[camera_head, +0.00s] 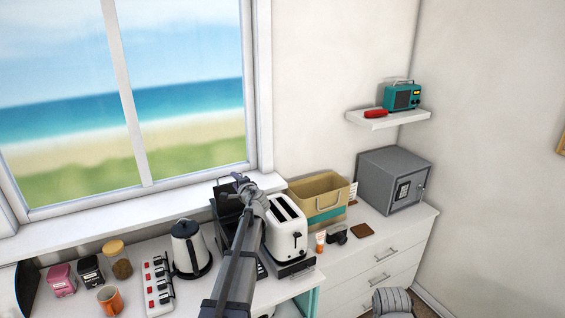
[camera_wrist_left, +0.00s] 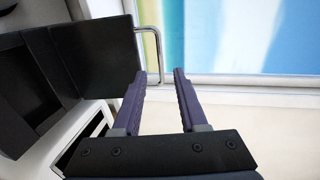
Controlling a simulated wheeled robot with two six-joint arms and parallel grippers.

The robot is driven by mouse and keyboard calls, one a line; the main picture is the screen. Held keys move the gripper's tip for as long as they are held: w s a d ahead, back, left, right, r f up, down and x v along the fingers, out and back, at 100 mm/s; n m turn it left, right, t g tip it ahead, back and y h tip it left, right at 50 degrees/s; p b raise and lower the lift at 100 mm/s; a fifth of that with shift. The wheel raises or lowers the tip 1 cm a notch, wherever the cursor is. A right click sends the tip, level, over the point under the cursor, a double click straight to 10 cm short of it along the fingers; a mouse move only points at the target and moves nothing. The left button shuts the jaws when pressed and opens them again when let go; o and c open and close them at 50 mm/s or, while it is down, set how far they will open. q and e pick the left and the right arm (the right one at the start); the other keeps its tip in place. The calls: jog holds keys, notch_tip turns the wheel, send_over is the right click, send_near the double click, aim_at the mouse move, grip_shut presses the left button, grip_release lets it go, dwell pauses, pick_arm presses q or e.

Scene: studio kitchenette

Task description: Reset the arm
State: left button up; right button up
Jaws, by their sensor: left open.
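My left arm comes up from the bottom middle in the head view. Its gripper (camera_head: 243,184) is held up in front of the window sill, above and by a black appliance (camera_head: 222,207) that the arm partly hides. My right gripper does not show.
A white toaster (camera_head: 287,228) stands close to the right of the arm. A kettle (camera_head: 190,248), power strip (camera_head: 157,284), orange mug (camera_head: 110,299) and jars stand left. A tan bin (camera_head: 320,190) and grey safe (camera_head: 391,178) stand right. A wall shelf (camera_head: 388,119) holds a teal radio (camera_head: 402,97).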

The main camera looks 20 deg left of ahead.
pick_arm(q)
jog(key=s+d+f+n+g+h+b, duration=0.25)
jog(key=s+d+f+b, duration=0.45)
jog(key=d+f, duration=0.6)
jog(key=s+d+f+n+g+h+b, duration=0.2)
jog(key=s+d+f+h+b, duration=0.25)
jog(key=s+d+f, duration=0.65)
jog(key=s+d+f+g+h+b, duration=0.1)
jog(key=s+d+f+g+b, duration=0.1)
jog(key=s+d+f, duration=0.2)
jog(key=s+d+f+g+h+b, duration=0.1)
jog(key=s+d+f+b, duration=0.2)
jog(key=s+d, duration=0.4)
jog(key=s+d+f+g+h+b, duration=0.1)
jog(key=s+d+f, duration=0.4)
jog(key=d, duration=0.6)
jog(key=shift+s+d+f+g+h+b, duration=0.2)
jog(key=shift+s+f+g+h+b, duration=0.15)
jog(key=shift+s+g+b, duration=0.5)
